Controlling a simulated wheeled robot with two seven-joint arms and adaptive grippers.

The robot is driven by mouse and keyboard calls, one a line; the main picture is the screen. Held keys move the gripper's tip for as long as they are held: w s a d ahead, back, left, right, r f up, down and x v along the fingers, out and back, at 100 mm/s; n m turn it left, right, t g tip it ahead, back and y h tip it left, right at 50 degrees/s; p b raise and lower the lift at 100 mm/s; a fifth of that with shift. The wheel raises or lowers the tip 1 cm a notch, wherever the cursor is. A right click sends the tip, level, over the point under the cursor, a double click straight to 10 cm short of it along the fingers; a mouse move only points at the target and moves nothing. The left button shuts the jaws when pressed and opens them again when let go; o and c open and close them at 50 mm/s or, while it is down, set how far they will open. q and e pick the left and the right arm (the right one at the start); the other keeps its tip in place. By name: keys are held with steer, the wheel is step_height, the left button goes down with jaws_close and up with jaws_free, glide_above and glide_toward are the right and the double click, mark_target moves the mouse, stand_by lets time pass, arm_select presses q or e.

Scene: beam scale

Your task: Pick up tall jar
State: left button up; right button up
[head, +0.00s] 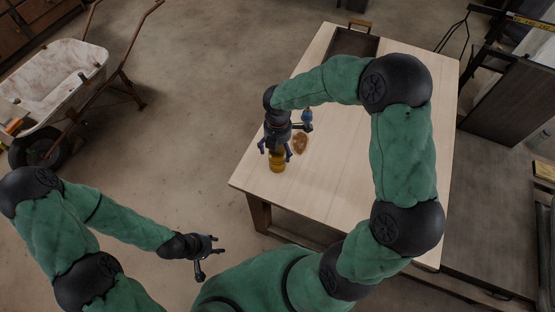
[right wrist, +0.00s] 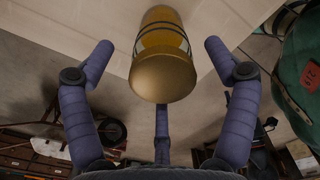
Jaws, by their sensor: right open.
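A tall amber jar (head: 277,162) with a golden lid stands near the left edge of the light wooden table (head: 335,200). It also shows in the right wrist view (right wrist: 163,75), at the upper middle, with the lid end nearest the camera. My right gripper (head: 278,145) is open at the jar in the head view, hiding its upper part. In the right wrist view its blue fingers are spread to either side of the jar, with visible gaps and no grip on it. My left gripper (head: 208,258) is open and empty, away from the table at its lower left.
A brown rounded object (head: 300,142) lies just right of the jar, with a small blue object (head: 306,117) behind it. A dark tray with a wooden handle (head: 353,42) is at the table's far end. A wheelbarrow (head: 55,75) stands on the floor at left.

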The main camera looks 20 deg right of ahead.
step_height(320, 180, down, 4)
steer(key=shift+s+r+b, duration=0.1)
steer(key=shift+r+b, duration=0.1)
steer(key=shift+b, duration=0.2)
steer(key=c, duration=1.5)
steer(key=shift+r, duration=0.1)
steer(key=shift+c, duration=0.2)
steer(key=shift+r, duration=0.15)
